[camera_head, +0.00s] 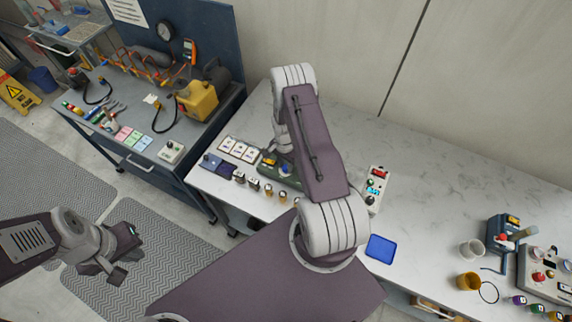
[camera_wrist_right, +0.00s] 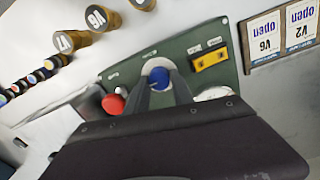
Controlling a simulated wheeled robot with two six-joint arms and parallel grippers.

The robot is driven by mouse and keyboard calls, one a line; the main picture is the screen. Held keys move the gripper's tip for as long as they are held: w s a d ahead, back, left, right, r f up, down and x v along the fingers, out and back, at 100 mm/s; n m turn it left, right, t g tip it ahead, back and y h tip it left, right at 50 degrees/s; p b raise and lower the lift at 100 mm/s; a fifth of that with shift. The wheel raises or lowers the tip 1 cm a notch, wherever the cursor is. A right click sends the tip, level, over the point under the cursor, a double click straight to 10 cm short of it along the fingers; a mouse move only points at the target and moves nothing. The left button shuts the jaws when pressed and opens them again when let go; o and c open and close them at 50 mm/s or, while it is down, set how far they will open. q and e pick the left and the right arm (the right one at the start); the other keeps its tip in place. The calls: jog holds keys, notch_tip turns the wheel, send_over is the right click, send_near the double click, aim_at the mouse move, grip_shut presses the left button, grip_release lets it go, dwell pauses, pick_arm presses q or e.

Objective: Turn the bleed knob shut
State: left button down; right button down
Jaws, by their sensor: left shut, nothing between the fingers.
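A green panel (camera_wrist_right: 130,70) on the white bench carries a round blue knob (camera_wrist_right: 160,78), a red knob (camera_wrist_right: 113,104) and a yellow part (camera_wrist_right: 210,60). Its small labels are too blurred to read, so I cannot tell which knob is the bleed knob. My right gripper (camera_wrist_right: 161,85) reaches down at the blue knob, one finger on either side of it; whether they grip it I cannot tell. In the head view the panel (camera_head: 266,171) is partly hidden by my right arm. My left gripper (camera_head: 124,268) is shut and empty above the floor mat, away from the bench.
Small brass-based valves (camera_wrist_right: 84,38) stand in a row beside the panel. Cards marked V6 and V2 open (camera_wrist_right: 283,30) lie on its other side. A box with a red display (camera_head: 377,186) and a blue tray (camera_head: 381,248) are right of my arm.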

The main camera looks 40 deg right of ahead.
jog(key=shift+w, duration=0.1)
jog(key=shift+n, duration=0.3)
jog(key=n+b, duration=0.2)
jog(key=shift+n, duration=0.4)
jog(key=n+b, duration=0.2)
jog(key=n, duration=0.2)
jog(key=shift+w+n, duration=0.1)
jog(key=shift+n, duration=0.2)
jog(key=n+b, duration=0.1)
jog(key=n, duration=0.3)
jog(key=shift+r+n+t, duration=0.1)
jog(key=shift+n+t, duration=0.2)
jog(key=n, duration=0.4)
jog(key=shift+a+r+n, duration=0.1)
jog(key=shift+n, duration=0.5)
